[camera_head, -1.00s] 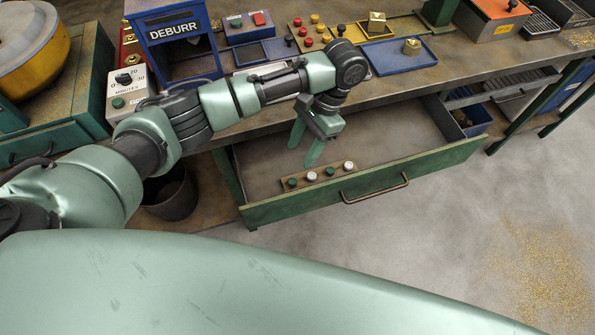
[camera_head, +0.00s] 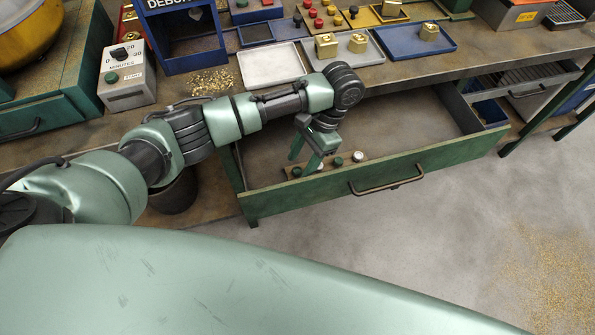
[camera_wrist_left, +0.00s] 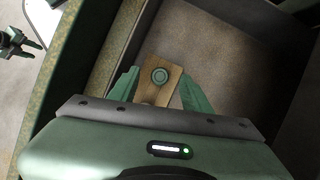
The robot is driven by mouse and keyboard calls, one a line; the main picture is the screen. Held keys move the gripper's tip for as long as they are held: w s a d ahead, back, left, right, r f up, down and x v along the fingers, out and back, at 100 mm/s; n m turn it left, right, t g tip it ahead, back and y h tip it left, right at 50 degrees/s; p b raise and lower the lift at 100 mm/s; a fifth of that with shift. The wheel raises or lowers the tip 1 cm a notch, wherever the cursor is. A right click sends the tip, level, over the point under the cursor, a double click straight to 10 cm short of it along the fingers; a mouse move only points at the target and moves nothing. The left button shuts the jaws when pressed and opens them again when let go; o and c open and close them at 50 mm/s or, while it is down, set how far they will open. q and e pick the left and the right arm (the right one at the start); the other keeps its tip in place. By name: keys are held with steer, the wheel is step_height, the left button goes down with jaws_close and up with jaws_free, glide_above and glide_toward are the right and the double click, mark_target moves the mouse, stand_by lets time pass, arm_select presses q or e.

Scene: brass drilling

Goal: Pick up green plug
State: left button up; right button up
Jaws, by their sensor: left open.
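A small wooden rack (camera_head: 350,163) holding green and white plugs lies in the open drawer, near its front wall. One green plug (camera_head: 338,161) stands right of my left gripper (camera_head: 305,162), and another green plug (camera_head: 297,171) is at the rack's left end. A white plug (camera_head: 358,156) is at the right end. The left gripper is open, pointing down over the rack, and partly hides it. In the left wrist view a green plug (camera_wrist_left: 160,75) shows between its two fingers, with a visible gap on both sides. My right gripper (camera_wrist_left: 30,48) shows at that view's left edge, fingers apart.
The drawer front (camera_head: 400,178) with its handle (camera_head: 387,182) borders the rack closely. The drawer floor behind is bare. The bench above holds a white tray (camera_head: 270,68), a blue tray (camera_head: 440,42) and brass parts (camera_head: 327,45).

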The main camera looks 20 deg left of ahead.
mark_target(298, 169)
arm_select(q)
steer(key=shift+x, duration=1.15)
jaws_close()
steer(key=shift+r, duration=0.1)
steer(key=shift+r, duration=0.5)
step_height(298, 169, up, 22)
steer(key=p, duration=1)
steer(key=shift+p, duration=0.3)
steer(key=shift+f, duration=0.15)
